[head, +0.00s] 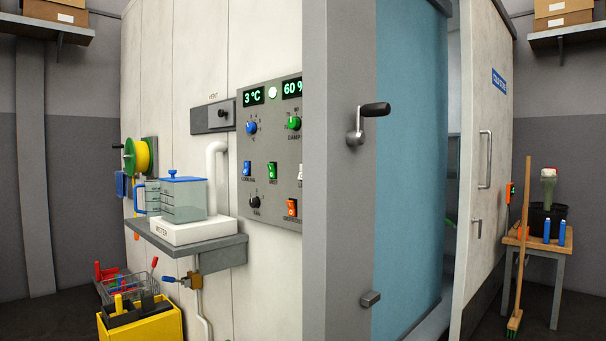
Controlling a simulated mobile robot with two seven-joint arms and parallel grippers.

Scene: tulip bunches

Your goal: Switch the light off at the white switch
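A grey control panel (270,185) is mounted on the pale wall left of the grey upright. The white switch (300,172) is at its right edge, partly hidden by the upright, so its position cannot be told. A blue switch (246,168) and a green switch (272,170) sit left of it. An orange switch (291,207) is below. A blue knob (251,128), a green knob (293,123) and a black knob (254,202) are also on the panel. A pale round lamp (272,92) sits between two green displays. Neither of my grippers is in view.
The grey upright (338,220) with a black crank handle (366,121) stands beside the panel. A shelf (190,245) with a water tank (184,196) juts out at left. A yellow bin (150,325) stands below. At right are a pale door (485,200), broom (521,250) and wooden table (545,249).

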